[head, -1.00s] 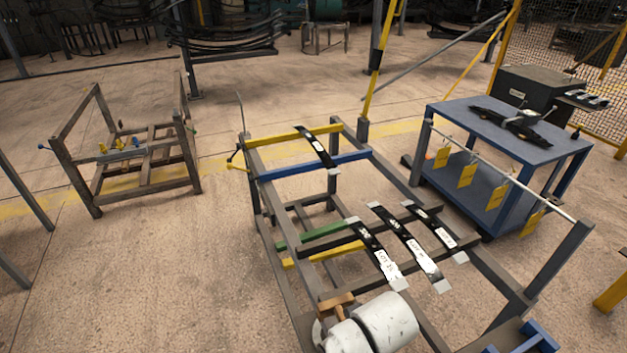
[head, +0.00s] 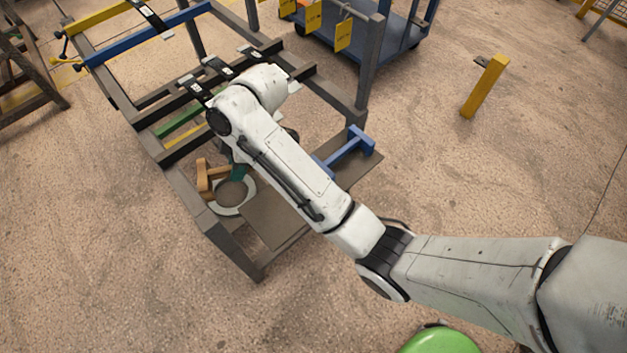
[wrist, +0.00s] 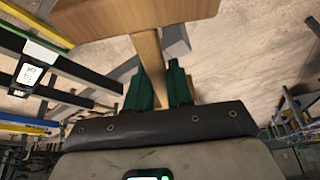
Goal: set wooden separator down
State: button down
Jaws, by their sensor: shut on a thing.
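The wooden separator (head: 204,179) is a light brown piece at the near left end of the dark rack frame in the head view. In the wrist view it is large, with a wide block (wrist: 135,14) and a narrow stem running down between my fingers. My gripper (wrist: 161,88) has green fingers shut on that stem. In the head view my gripper (head: 238,172) is partly hidden by my white arm. The separator shows beside a pale ring (head: 232,210) and over the rack's near end. I cannot tell whether it touches anything below.
The rack's near end has a flat grey-brown plate (head: 270,218) and a blue bracket (head: 352,146). A yellow post (head: 484,87) stands at the right. Open floor lies around the rack.

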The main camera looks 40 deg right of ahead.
aim_at(213, 173)
jog(key=a+r+n, duration=0.1)
jog(key=w+a+r+n+g, duration=0.1)
jog(key=n, duration=0.1)
jog(key=w+a+r+n, duration=0.1)
jog(key=a+n, duration=0.1)
jog(key=shift+w+g+b, duration=0.1)
jog(key=shift+g+b, duration=0.3)
jog(key=shift+d+y, duration=0.1)
jog(key=shift+y, duration=0.2)
jog(key=s+d+f+p, duration=0.1)
jog(key=s+d+f, duration=0.3)
jog(key=s+d+f+p, duration=0.2)
jog(key=s+d+f, duration=0.2)
jog(key=s, duration=0.1)
jog(key=shift+s+d+f, duration=0.1)
jog(key=shift+d+f, duration=0.15)
jog(key=shift+s+d+f, duration=0.1)
jog(key=shift+d+f, duration=0.05)
jog(key=shift+f, duration=0.1)
jog(key=shift+s+d+f+p, duration=0.15)
jog(key=shift+f+p, duration=0.1)
jog(key=shift+f, duration=0.75)
jog(key=shift+s+d+f+p, duration=0.1)
jog(key=shift+s+f+p, duration=0.1)
jog(key=shift+f, duration=0.8)
jog(key=c, duration=1)
grip_release()
